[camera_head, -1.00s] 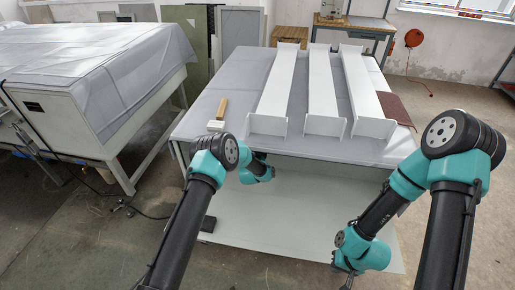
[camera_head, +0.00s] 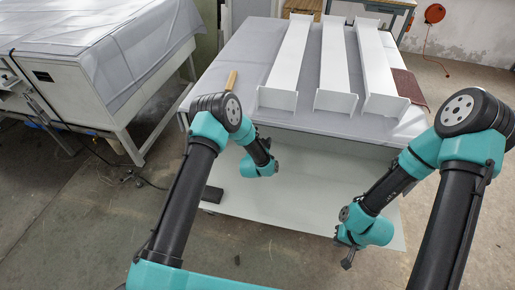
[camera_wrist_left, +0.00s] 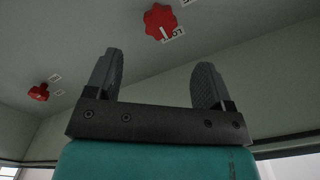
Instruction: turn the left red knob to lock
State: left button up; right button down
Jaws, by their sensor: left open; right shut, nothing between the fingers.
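In the left wrist view, a red lobed knob (camera_wrist_left: 160,20) sits on a grey surface at the top middle, with a white label marked with letters beside it. A second red knob (camera_wrist_left: 39,92) is at the left, with small white labels near it. My left gripper (camera_wrist_left: 158,68) is open and empty. Its fingers point toward the upper-middle knob and are apart from it. Neither knob shows in the head view, where my left gripper is hidden behind its wrist. My right gripper (camera_head: 347,263) is shut and empty, low at the table's front right.
A covered table (camera_head: 240,62) carries three white beams (camera_head: 291,55) and a wooden-handled tool (camera_head: 231,80), partly hidden by my left arm. A pale panel (camera_head: 300,200) lies below its front edge. Another covered bench (camera_head: 95,65) stands at the left, with open floor between.

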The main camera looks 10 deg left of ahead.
pick_arm(q)
jog(key=s, duration=0.7)
jog(key=shift+a, duration=0.25)
jog(key=s+a+f+n+g, duration=0.2)
jog(key=s+g, duration=0.1)
jog(key=s, duration=0.2)
jog(key=s+a+f+n+g+h, duration=0.1)
jog(key=s+a+f+g, duration=0.1)
jog(key=s, duration=0.3)
jog(key=s+a+f+n+g, duration=0.2)
jog(key=s+g, duration=0.2)
jog(key=shift+s+a+f+n+g+h, duration=0.25)
jog(key=shift+s+a+n+g+h, duration=0.05)
jog(key=shift+s+a, duration=0.1)
jog(key=s+a+n+g, duration=0.1)
jog(key=s+n+g, duration=0.1)
jog(key=s, duration=0.7)
jog(key=s+a+r+n+g+h, duration=0.1)
jog(key=s+a+n+g, duration=0.1)
jog(key=s+g, duration=0.3)
jog(key=s, duration=0.4)
jog(key=shift+s+r+n+g, duration=0.15)
jog(key=shift+s+n+g, duration=0.15)
jog(key=shift+n, duration=0.1)
jog(key=shift+w+a, duration=0.1)
jog(key=shift+w, duration=0.05)
